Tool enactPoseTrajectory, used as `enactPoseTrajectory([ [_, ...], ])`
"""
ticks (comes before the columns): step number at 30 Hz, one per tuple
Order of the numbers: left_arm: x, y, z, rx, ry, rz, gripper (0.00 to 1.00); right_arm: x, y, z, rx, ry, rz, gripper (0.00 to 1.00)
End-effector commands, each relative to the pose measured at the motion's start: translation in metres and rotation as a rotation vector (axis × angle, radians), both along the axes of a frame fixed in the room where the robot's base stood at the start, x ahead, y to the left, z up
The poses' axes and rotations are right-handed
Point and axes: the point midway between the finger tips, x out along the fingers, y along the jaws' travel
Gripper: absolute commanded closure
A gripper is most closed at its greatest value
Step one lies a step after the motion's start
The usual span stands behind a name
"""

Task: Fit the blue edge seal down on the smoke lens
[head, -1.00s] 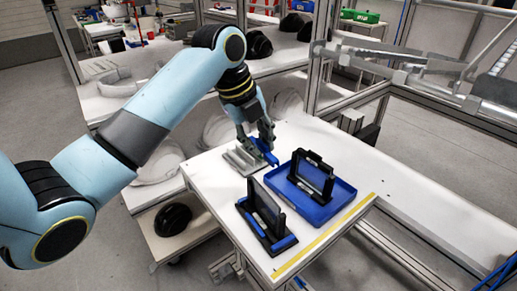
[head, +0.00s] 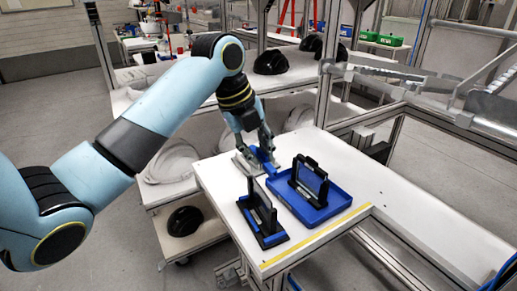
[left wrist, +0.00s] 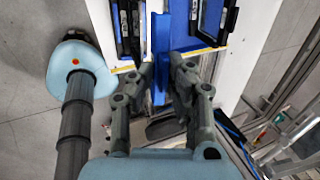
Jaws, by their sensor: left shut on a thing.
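My left gripper (head: 260,148) is shut on a blue edge seal (head: 265,160), low over the far left part of the white table. In the left wrist view the seal (left wrist: 160,60) is a long blue strip between the fingers of my left gripper (left wrist: 162,72). A dark lens (head: 262,208) stands upright in a black holder at the table's front, apart from the seal. A second, bluish-tinted lens (head: 311,181) stands in a black frame in the blue tray (head: 338,200). I cannot tell for sure which is the smoke lens. My right gripper is out of view.
A grey metal fixture (head: 241,163) lies under and beside my left gripper. A blue bar (head: 273,239) lies at the front holder's foot. Yellow tape (head: 318,236) marks the table's front edge. The table is clear right of the tray.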

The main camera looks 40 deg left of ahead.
Motion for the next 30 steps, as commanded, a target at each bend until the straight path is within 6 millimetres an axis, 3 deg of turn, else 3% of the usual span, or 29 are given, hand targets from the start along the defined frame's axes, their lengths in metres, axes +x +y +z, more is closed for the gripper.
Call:
enactPoseTrajectory([
  [3, 0.0, 0.0, 0.003, 0.006, 0.014, -0.005, 1.0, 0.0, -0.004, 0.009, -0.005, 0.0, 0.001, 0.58],
  [18, 0.0, 0.0, -0.052, 0.006, 0.013, -0.003, 1.0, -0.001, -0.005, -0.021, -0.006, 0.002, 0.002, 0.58],
  [30, 0.0, 0.0, -0.057, 0.006, 0.011, -0.004, 1.0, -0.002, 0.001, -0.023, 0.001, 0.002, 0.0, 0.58],
])
